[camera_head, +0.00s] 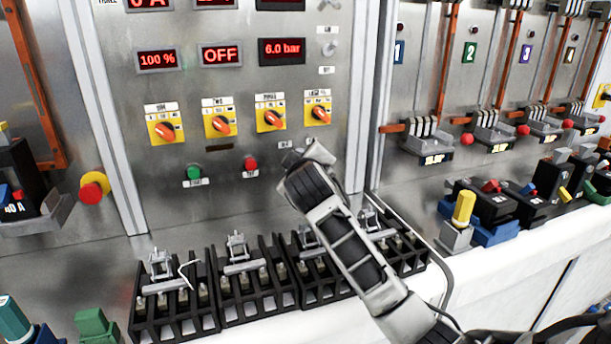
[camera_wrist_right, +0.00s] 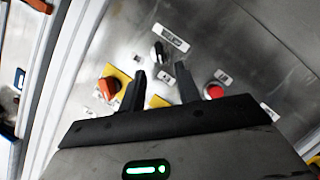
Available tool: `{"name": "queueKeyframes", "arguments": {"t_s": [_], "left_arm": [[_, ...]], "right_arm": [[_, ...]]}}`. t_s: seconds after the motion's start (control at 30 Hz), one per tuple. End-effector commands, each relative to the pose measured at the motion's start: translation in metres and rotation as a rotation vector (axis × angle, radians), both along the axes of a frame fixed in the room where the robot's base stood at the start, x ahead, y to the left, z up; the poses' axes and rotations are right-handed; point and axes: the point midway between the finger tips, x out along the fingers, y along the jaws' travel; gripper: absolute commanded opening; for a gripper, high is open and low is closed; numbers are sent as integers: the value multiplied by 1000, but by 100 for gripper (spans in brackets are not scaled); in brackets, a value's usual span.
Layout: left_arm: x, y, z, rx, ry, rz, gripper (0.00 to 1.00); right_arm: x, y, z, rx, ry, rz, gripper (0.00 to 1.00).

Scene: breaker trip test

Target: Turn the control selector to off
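A black-and-silver knob (camera_wrist_right: 160,52) shows on the steel panel in the right wrist view, just beyond my right fingertips. In the head view my right gripper (camera_head: 308,155) covers that part of the panel. Orange selectors on yellow plates (camera_head: 318,113) form a row above it; one of them also shows left of my fingers in the wrist view (camera_wrist_right: 108,88). The labels are too small to tell which is the control selector. My right gripper (camera_wrist_right: 162,82) is open, with bare panel between its fingers and nothing held. My left gripper is not in view.
A green button (camera_head: 194,172) and a red button (camera_head: 250,163) sit below the selectors; the red one is close to my right finger. Black fuse blocks (camera_head: 245,285) line the ledge below. A red-on-yellow stop button (camera_head: 94,186) is at left. A display reads OFF (camera_head: 221,55).

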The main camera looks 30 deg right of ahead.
Motion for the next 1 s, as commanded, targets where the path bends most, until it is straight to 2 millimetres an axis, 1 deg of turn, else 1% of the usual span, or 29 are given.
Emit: {"name": "queueKeyframes", "arguments": {"t_s": [0.03, 0.2, 0.3, 0.4, 0.6, 1.0], "left_arm": [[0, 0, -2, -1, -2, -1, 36], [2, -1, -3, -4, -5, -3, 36], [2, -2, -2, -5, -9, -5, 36], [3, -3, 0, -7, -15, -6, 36], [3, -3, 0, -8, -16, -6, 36], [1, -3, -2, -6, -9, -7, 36]], "right_arm": [[-11, 7, 2, -1, -3, 3, 33], [-45, 27, 13, 1, -2, 4, 33], [-61, 36, 18, 0, -1, 3, 33], [-72, 43, 22, -1, 0, 2, 33], [-83, 48, 26, -1, 2, 0, 33], [-84, 49, 26, -1, 2, 0, 33]]}}
